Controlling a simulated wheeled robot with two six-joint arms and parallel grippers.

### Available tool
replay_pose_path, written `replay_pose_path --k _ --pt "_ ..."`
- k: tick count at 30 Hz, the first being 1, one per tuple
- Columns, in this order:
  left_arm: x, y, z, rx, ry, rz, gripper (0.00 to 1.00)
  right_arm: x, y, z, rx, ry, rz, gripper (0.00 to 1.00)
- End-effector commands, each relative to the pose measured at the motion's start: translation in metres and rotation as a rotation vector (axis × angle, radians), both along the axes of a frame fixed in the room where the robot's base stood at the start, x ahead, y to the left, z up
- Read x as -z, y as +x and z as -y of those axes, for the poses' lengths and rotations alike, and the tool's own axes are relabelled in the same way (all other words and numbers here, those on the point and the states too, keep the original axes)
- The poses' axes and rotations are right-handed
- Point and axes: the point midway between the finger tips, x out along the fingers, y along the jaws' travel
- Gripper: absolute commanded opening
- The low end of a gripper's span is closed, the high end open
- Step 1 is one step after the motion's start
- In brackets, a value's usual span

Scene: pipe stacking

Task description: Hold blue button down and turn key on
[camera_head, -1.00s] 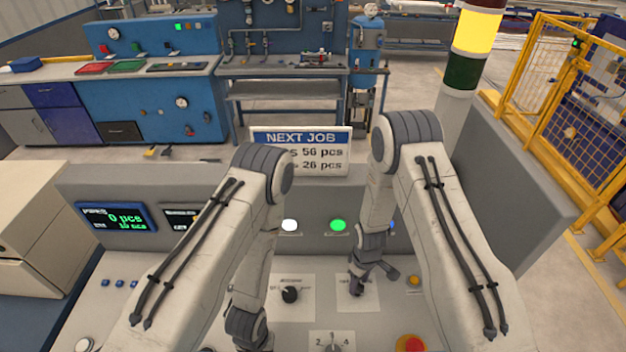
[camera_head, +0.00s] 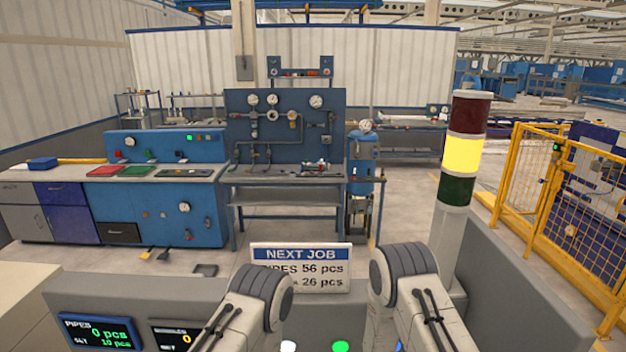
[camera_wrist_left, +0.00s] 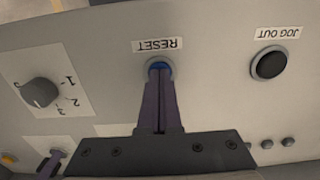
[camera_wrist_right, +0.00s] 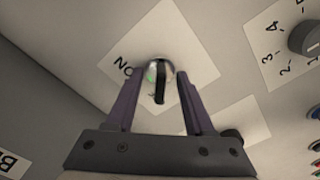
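The blue button (camera_wrist_left: 160,68), under a RESET label, is in the left wrist view. My left gripper (camera_wrist_left: 160,74) is shut, its tips together at the button and hiding part of it; how far it is pressed I cannot tell. The black key (camera_wrist_right: 159,90) stands in a round metal switch (camera_wrist_right: 153,66) on a white plate in the right wrist view. My right gripper (camera_wrist_right: 159,84) is open, with one finger on each side of the key and visible gaps. Part of the plate's lettering is hidden. Both grippers are outside the head view.
A black JOG OUT button (camera_wrist_left: 270,65) and a rotary knob (camera_wrist_left: 40,92) flank the blue button. Another knob (camera_wrist_right: 304,38) is near the key plate. The head view shows the NEXT JOB sign (camera_head: 301,267), a pipe-count screen (camera_head: 98,333) and a signal tower lit yellow (camera_head: 462,154).

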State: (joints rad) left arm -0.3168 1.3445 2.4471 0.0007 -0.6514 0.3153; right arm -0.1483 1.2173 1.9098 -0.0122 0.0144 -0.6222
Motion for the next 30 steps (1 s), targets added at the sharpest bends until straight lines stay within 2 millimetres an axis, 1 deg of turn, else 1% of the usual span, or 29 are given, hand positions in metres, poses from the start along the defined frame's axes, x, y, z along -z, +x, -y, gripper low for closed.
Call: replay_pose_path --k 1,2,3,4,14,21,24,30 --pt "0.0056 -0.0013 0.0006 0.006 -0.001 -0.005 0.0 0.0027 -0.0001 0.0001 0.0 0.0 0.0 0.32" --pt "0.0056 -0.0013 0.0006 0.006 -0.001 -0.005 0.0 0.0027 0.0 0.0 0.0 0.0 0.0 0.21" --pt "0.0056 -0.0013 0.0006 0.006 -0.001 -0.005 0.0 0.0027 -0.0001 0.0 0.0 0.0 0.0 0.05" --pt "0.0056 -0.0013 0.0006 0.006 -0.001 -0.005 0.0 0.0027 -0.0001 0.0001 0.0 0.0 0.0 0.0" --pt "0.0056 -0.0013 0.0007 0.007 -0.002 -0.005 0.0 0.0027 -0.0001 0.0001 0.012 0.0 0.0 0.0" --pt "0.0056 -0.0013 0.0007 0.008 -0.002 -0.005 0.0 0.0028 -0.0001 0.0001 0.265 0.0 0.0 0.0" --pt "0.0056 -0.0013 0.0007 0.008 -0.002 -0.005 0.0 0.0028 -0.0001 0.0001 0.303 0.0 0.0 0.0" --pt "0.0056 -0.0013 0.0007 0.008 -0.002 -0.005 0.0 0.0028 -0.0001 0.0001 0.303 0.0 0.0 0.0"
